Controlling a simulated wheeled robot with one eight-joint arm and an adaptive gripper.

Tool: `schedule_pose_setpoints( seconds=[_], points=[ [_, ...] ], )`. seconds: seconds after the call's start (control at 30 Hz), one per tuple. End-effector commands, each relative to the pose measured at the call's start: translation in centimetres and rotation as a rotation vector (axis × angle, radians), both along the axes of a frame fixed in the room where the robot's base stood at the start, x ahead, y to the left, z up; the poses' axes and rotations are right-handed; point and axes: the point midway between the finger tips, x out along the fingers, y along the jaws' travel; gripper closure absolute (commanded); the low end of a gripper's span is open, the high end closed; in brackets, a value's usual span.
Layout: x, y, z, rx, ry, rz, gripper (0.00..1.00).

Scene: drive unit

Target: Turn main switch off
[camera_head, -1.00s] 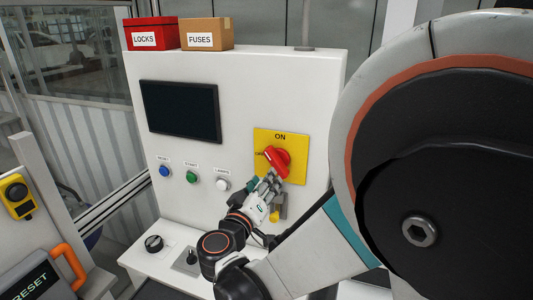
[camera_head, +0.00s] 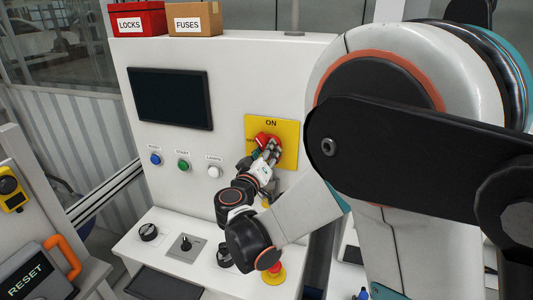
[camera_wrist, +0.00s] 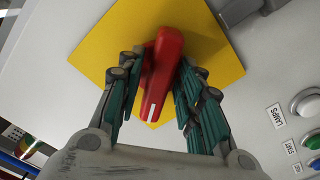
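The main switch is a red handle (camera_head: 263,139) on a yellow plate (camera_head: 287,138) marked ON at its top. In the wrist view the red handle (camera_wrist: 163,70) points its white-striped end diagonally to one corner of the yellow plate (camera_wrist: 215,62), which is the upper-left corner on the panel. My gripper (camera_head: 268,152) is at the handle. In the wrist view its teal-padded fingers (camera_wrist: 160,65) lie close along both sides of the handle and appear shut on it. In the head view the fingers hide part of the handle.
A dark screen (camera_head: 169,98) and blue, green and white buttons (camera_head: 183,166) are left of the switch. A red LOCKS box (camera_head: 137,19) and a FUSES box (camera_head: 194,21) stand on top. Below my wrist are knobs and a red emergency button (camera_head: 272,276). A RESET device (camera_head: 28,280) is lower left.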

Motion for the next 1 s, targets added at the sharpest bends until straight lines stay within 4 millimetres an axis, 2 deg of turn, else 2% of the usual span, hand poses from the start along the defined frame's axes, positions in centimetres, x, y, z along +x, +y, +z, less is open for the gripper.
schedule_pose_setpoints(
  seconds=[0.03,0.1,0.57,1.0],
  points=[
    [-0.01,0.0,0.0,0.0,0.0,0.0,0.85],
    [-0.02,0.01,0.0,0.0,0.0,0.0,1.0],
    [-0.04,-0.02,-0.11,-0.057,0.023,0.0,1.0],
    [-0.06,-0.1,-0.12,-0.381,0.154,0.0,1.0]
  ],
)
